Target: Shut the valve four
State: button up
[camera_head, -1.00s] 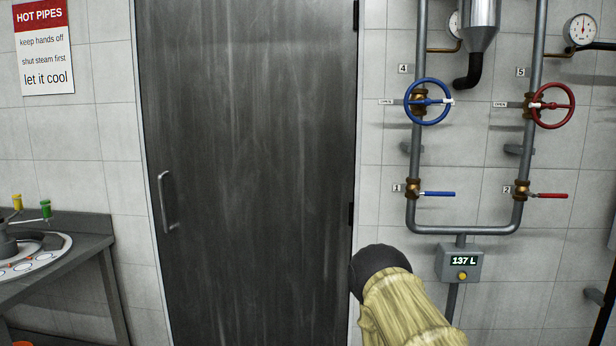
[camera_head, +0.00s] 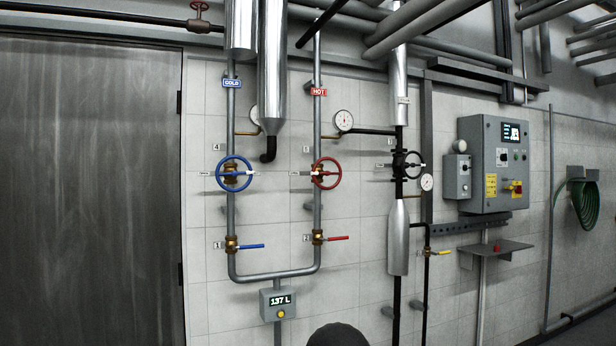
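Valve four is the blue handwheel (camera_head: 247,184) on the left vertical pipe, under the blue COLD sign (camera_head: 232,83), with a small tag "4" above it. It has a brass body and a pale pointer mark on the wheel; a small label stands at its left, too small to read now. Nothing touches the wheel. My gripper is not in view; only a dark rounded part of my arm shows at the bottom edge.
A red handwheel (camera_head: 337,173) sits on the HOT pipe to the right, a black handwheel (camera_head: 408,152) further right. Blue (camera_head: 251,246) and red (camera_head: 337,238) lever valves are below. A counter box (camera_head: 278,302) reads 137 L. A dark door (camera_head: 90,190) is at left.

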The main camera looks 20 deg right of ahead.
aim_at(233, 174)
jog(key=u, duration=0.1)
jog(key=k, duration=0.3)
jog(key=z, duration=1.05)
jog(key=i, duration=1.45)
jog(key=u, duration=0.95)
